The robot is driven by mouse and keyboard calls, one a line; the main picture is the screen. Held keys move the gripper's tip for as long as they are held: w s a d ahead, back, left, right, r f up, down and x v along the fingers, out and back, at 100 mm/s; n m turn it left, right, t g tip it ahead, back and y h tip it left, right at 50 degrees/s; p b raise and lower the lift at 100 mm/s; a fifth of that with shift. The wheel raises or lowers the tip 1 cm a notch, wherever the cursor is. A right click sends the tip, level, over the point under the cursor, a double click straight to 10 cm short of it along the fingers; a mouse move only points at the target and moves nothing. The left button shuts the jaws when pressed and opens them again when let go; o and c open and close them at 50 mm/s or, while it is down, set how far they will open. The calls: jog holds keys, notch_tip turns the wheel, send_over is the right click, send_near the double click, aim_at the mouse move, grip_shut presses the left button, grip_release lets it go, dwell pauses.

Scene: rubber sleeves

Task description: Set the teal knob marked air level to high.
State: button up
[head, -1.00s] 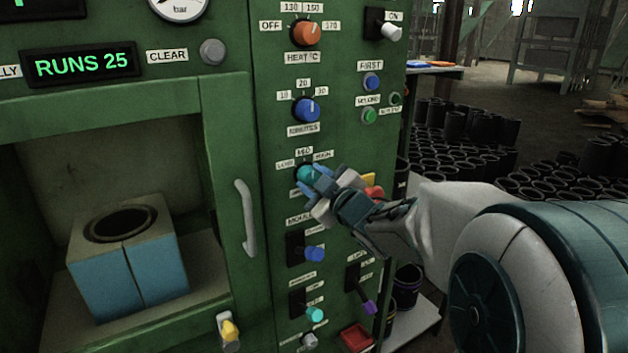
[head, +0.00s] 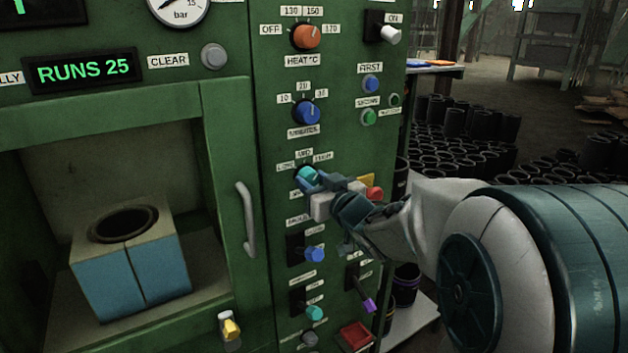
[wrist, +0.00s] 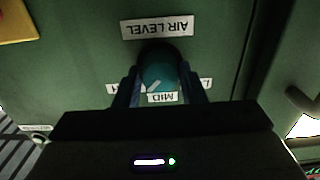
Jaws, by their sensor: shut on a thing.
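The teal air level knob (head: 309,174) is on the green panel, below the blue minutes knob. It also shows in the wrist view (wrist: 158,72), upside down, under the AIR LEVEL label (wrist: 157,27). My gripper (head: 313,182) is shut on the knob, with one blue finger on each side of it (wrist: 160,88). The fingers cover part of the labels.
A red button (head: 374,194) on a yellow plate is close to the right of my gripper. A blue-handled switch (head: 314,254) is below, and the door handle (head: 246,220) is to the left.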

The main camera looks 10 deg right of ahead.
jog(key=shift+f, duration=0.1)
dwell(0.3)
jog(key=o, duration=1)
jog(key=v, duration=1.4)
jog(key=shift+w, duration=0.1)
